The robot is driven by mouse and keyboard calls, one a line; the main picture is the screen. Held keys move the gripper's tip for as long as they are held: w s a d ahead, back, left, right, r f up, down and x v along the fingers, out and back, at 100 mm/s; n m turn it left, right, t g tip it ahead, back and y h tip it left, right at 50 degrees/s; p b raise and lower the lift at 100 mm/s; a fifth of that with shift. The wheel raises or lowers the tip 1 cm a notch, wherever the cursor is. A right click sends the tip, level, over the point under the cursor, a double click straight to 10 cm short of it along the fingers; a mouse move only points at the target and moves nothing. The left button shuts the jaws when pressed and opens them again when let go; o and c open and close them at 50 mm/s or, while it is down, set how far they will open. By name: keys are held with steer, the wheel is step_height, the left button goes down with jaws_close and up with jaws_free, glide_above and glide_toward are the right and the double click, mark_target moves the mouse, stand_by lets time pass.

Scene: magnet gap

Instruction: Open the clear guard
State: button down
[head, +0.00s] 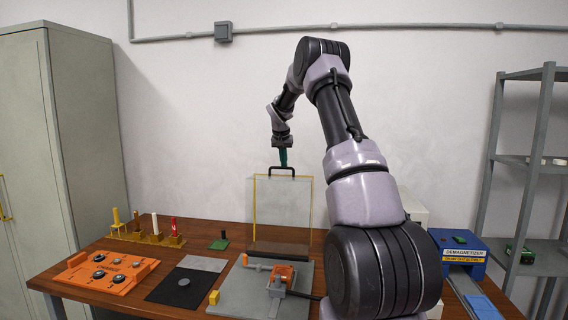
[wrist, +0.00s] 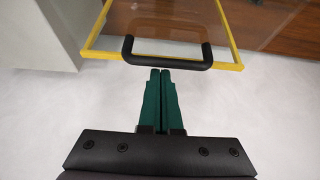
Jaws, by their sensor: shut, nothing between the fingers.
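The clear guard (head: 283,212) is a see-through panel with yellow edges. In the head view it stands upright at the back of a grey base plate (head: 238,296), with a black handle (head: 282,169) on its top edge. My gripper (head: 283,163) is at the handle, pointing down. In the wrist view its green fingers (wrist: 160,75) are shut together and empty, with the tips right at the middle of the handle bar (wrist: 165,60). The bar is not between the fingers. I cannot tell whether the tips touch it. The guard's yellow rim (wrist: 108,55) also shows there.
An orange fixture (head: 282,277) sits on the grey plate. An orange panel with knobs (head: 95,273), a black mat (head: 180,288) and a rack of colored pieces (head: 150,236) are on the table's left. A blue demagnetizer (head: 460,250) stands right, near grey shelves (head: 520,160).

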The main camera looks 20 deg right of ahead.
steer(key=shift+s+a+r, duration=0.15)
steer(key=shift+s+a, duration=0.15)
steer(key=shift+a, duration=0.05)
steer(key=s+a+r+t, duration=0.1)
steer(key=s+a, duration=0.5)
steer(key=s, duration=0.4)
steer(key=shift+s+a+r+h, duration=0.2)
steer(key=shift+a+r+h, duration=0.05)
steer(key=shift+a+h, duration=0.15)
